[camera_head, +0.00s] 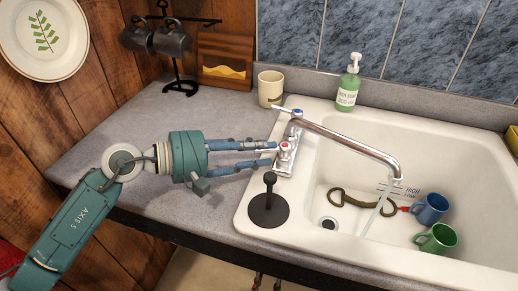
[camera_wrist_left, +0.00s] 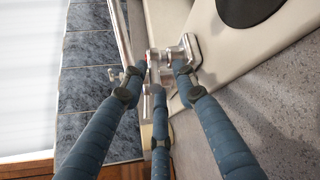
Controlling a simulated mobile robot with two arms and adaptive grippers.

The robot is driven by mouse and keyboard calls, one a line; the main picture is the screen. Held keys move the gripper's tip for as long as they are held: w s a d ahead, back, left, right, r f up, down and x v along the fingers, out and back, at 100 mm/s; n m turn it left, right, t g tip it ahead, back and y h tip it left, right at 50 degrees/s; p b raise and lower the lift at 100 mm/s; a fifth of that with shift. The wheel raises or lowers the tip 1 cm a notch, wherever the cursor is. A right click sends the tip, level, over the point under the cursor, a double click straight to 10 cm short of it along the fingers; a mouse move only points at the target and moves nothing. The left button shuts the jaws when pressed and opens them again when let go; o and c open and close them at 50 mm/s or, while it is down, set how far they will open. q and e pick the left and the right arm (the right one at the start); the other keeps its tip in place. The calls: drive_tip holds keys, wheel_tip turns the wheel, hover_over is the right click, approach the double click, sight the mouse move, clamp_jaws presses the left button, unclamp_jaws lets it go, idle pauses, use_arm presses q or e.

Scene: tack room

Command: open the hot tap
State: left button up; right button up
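The chrome tap (camera_head: 345,138) stands on the left rim of the white sink, its spout reaching right over the basin. Its near handle (camera_head: 285,147) has a red mark; its far handle (camera_head: 296,114) has a bluish mark. A thin pale stream, apparently water, hangs below the spout. My left gripper (camera_head: 272,153) comes in from the left, its blue-wrapped fingers apart, tips just left of the red-marked handle. In the left wrist view the fingers spread around the tap's metal parts (camera_wrist_left: 163,58); contact cannot be told. My right gripper is not in view.
A beige cup (camera_head: 270,88) and green soap bottle (camera_head: 348,85) stand behind the tap. Blue (camera_head: 430,208) and green (camera_head: 437,239) mugs lie in the basin. The grey counter (camera_head: 120,140) has free room.

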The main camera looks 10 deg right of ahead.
use_arm(q)
drive_tip(key=shift+s+r, duration=0.1)
drive_tip(key=shift+r, duration=0.05)
drive_tip(key=v, duration=1.2)
